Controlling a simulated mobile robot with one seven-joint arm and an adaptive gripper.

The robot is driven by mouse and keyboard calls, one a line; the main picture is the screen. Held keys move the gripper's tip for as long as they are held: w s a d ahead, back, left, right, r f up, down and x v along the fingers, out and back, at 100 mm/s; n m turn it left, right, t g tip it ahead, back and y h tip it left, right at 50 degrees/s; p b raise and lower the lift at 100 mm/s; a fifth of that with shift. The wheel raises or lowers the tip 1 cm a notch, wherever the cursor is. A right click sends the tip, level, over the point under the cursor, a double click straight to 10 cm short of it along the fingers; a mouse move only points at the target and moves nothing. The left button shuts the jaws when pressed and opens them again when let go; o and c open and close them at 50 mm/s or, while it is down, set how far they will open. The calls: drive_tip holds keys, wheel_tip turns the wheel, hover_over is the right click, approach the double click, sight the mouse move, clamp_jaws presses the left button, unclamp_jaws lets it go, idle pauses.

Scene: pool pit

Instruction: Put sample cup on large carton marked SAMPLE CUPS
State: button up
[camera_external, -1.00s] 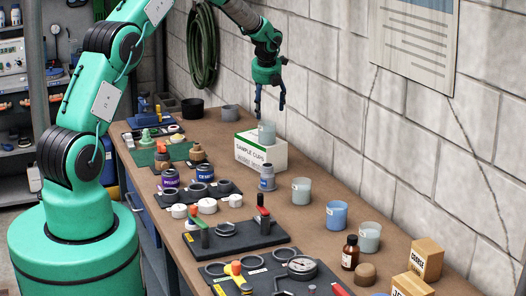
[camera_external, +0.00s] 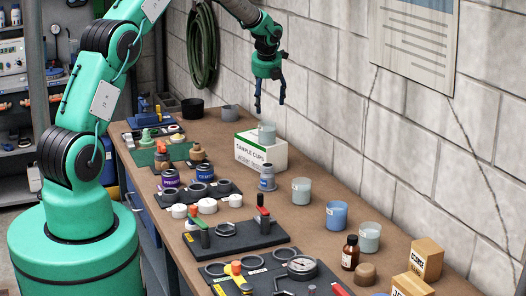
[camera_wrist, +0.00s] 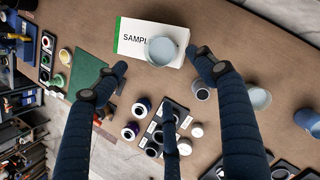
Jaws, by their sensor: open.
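The large white and green carton marked SAMPLE CUPS (camera_external: 261,153) stands on the bench near the wall. A pale grey-blue sample cup (camera_external: 266,133) stands upright on top of it; in the wrist view this cup (camera_wrist: 161,50) covers part of the carton's (camera_wrist: 133,35) lettering. My gripper (camera_external: 270,105) is open and empty, above the cup and apart from it. In the wrist view my gripper's fingers (camera_wrist: 160,62) are spread to either side of the cup. Other similar cups stand in a row on the bench: a pale one (camera_external: 301,191), a blue one (camera_external: 336,215) and another pale one (camera_external: 369,237).
A grey bottle-like piece (camera_external: 267,177) stands just in front of the carton. A brown bottle (camera_external: 350,252) and small cardboard boxes (camera_external: 426,258) are at the near right. Black trays with fittings (camera_external: 235,235) fill the bench front. The block wall runs close behind the carton.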

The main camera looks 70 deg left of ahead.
drive_tip(key=s+d+r+n+t, duration=0.1)
drive_tip(key=s+d+r+n, duration=0.15)
drive_tip(key=d+r, duration=0.5)
drive_tip(key=s+d+r+n, duration=0.1)
drive_tip(key=d+r+n, duration=0.2)
drive_tip(key=d+r, duration=0.45)
drive_tip(key=s+d+r+n+t+h, duration=0.1)
drive_tip(key=s+d+r+n, duration=0.3)
drive_tip(key=d, duration=0.5)
drive_tip(key=s+d+r+n, duration=0.2)
drive_tip(key=s+d+r, duration=0.4)
drive_tip(key=d, duration=0.3)
drive_tip(key=s+d+r+n+t+h, duration=0.1)
drive_tip(key=s+d+r+n, duration=0.15)
drive_tip(key=s+d, duration=0.45)
drive_tip(key=s+d+r+n, duration=0.1)
drive_tip(key=s+d+n, duration=0.2)
drive_tip(key=s+d, duration=0.4)
drive_tip(key=s+d+f+n+h, duration=0.1)
drive_tip(key=s+d+n, duration=0.2)
drive_tip(key=s, duration=0.4)
drive_tip(key=s+d+f+n+h, duration=0.1)
drive_tip(key=s+d, duration=0.3)
drive_tip(key=s, duration=0.4)
drive_tip(key=shift+s+d+f+n+t, duration=0.2)
drive_tip(key=shift+s+f+n+t, duration=0.15)
drive_tip(key=shift+f+n, duration=0.45)
drive_tip(key=shift+r, duration=0.1)
